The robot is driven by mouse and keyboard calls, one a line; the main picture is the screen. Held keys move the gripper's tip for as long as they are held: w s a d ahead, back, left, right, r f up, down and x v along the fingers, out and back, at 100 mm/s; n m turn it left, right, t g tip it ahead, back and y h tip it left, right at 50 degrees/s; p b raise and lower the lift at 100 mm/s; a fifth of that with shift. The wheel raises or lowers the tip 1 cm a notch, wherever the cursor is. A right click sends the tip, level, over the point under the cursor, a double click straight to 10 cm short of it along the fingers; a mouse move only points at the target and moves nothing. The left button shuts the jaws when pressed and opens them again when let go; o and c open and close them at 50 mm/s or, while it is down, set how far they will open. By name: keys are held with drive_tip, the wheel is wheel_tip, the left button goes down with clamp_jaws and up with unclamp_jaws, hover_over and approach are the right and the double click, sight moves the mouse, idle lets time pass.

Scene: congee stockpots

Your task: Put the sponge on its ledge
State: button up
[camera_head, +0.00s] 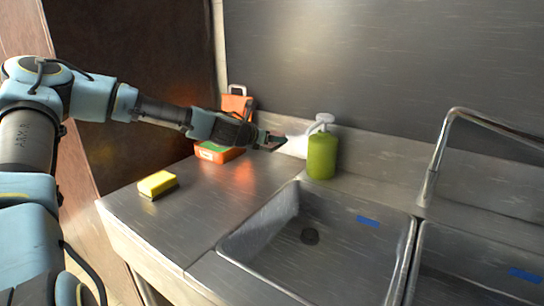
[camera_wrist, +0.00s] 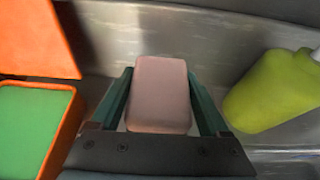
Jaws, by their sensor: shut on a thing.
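My gripper (camera_head: 274,142) reaches over the back of the steel counter, close to the backsplash. In the wrist view its two dark green fingers (camera_wrist: 160,76) are shut on a pale pink block (camera_wrist: 160,95) with rounded corners. The block sits between the fingers, in front of the backsplash; I cannot tell whether it touches the steel. A yellow sponge (camera_head: 157,183) with a dark underside lies flat on the counter at the front left, well away from my gripper. The ledge is not clearly marked out; a steel strip runs behind the sink.
An orange box with a green inside (camera_head: 215,152) and a raised orange lid (camera_head: 237,101) stands left of my gripper. A green pump bottle (camera_head: 322,155) stands right of it. A sink basin (camera_head: 308,254) and curved tap (camera_head: 432,165) are further right. The counter's middle is clear.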

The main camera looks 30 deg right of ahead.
sight(272, 162)
wheel_tip(272, 162, down, 6)
drive_tip(key=shift+r+p, duration=0.1)
drive_tip(key=shift+p, duration=0.35)
drive_tip(key=o, duration=1.2)
drive_tip(key=shift+c, duration=0.2)
drive_tip(key=shift+a, duration=0.1)
drive_tip(key=shift+p+v, duration=0.3)
drive_tip(key=shift+v, duration=5.65)
drive_tip(key=shift+r, duration=0.1)
